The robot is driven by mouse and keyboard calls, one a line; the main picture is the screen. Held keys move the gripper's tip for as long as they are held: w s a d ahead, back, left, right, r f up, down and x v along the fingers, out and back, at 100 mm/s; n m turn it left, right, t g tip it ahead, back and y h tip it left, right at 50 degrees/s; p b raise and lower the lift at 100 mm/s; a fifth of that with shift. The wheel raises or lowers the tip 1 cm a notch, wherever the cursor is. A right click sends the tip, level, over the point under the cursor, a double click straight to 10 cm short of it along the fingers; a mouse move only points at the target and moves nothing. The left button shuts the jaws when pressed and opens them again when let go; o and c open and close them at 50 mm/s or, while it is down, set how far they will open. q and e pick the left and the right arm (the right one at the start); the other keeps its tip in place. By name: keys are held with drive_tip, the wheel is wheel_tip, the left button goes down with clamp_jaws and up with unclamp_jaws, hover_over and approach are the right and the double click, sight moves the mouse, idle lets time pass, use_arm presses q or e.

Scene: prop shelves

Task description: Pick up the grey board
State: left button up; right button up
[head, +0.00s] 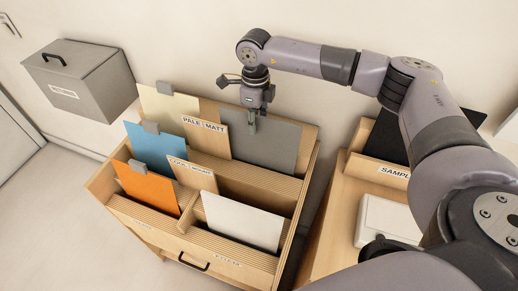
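The grey board (277,146) stands upright, leaning slightly back, in the back right compartment of a wooden file box (297,187). The "PALE | MATT" divider card (207,138) covers part of its left side. My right gripper (252,123) points down at the board's upper edge, left of the middle of its bare part. One fingertip shows in front of the board's face. The other finger is hidden, so I cannot tell whether the gripper is closed on the board. My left gripper is out of view.
The box also holds a cream board (165,108), a blue board (152,152), an orange board (148,187), a white board (240,220) and a "COOL" divider (190,175). A "SAMPL..." holder (378,170) with a black board (392,138) stands right. A grey lidded box (80,80) is left.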

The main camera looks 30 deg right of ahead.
sight(259, 135)
drive_tip(key=f+p, duration=0.2)
drive_tip(key=f, duration=0.1)
drive_tip(key=s+f, duration=0.1)
drive_tip(key=shift+d+f+p, duration=0.15)
drive_tip(key=shift+d+p, duration=0.15)
drive_tip(key=shift+p, duration=0.1)
drive_tip(key=shift+w+f, duration=0.1)
drive_tip(key=shift+f, duration=0.3)
clamp_jaws()
